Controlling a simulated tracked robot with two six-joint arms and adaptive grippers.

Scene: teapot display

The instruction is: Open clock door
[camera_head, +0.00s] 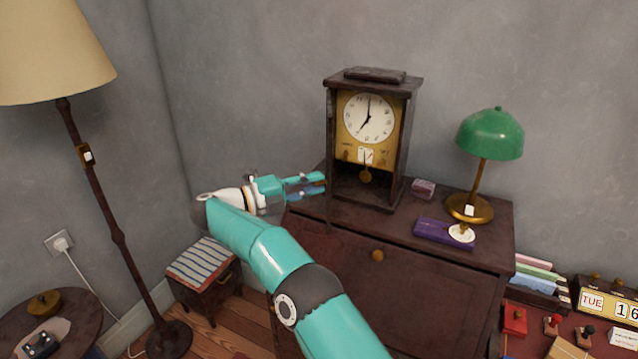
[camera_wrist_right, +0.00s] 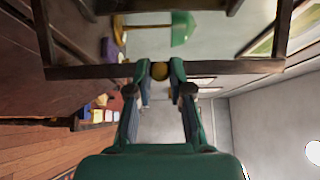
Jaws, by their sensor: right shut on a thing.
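The dark wooden clock (camera_head: 415,120) stands on the cabinet, with a white dial (camera_head: 369,117) and a brass pendulum (camera_head: 366,176). Its door (camera_head: 328,205) shows almost edge-on as a thin dark strip at the clock's left side, swung outward. In the right wrist view the door's dark frame (camera_wrist_right: 225,68) crosses the picture. My right gripper (camera_head: 320,184) is at this strip, left of the clock. It is shut on a round brass knob (camera_wrist_right: 159,70) on the frame, between the fingertips. My left gripper is out of view.
A floor lamp (camera_head: 118,235) and a striped stool (camera_head: 203,264) stand left. The wall is behind the clock.

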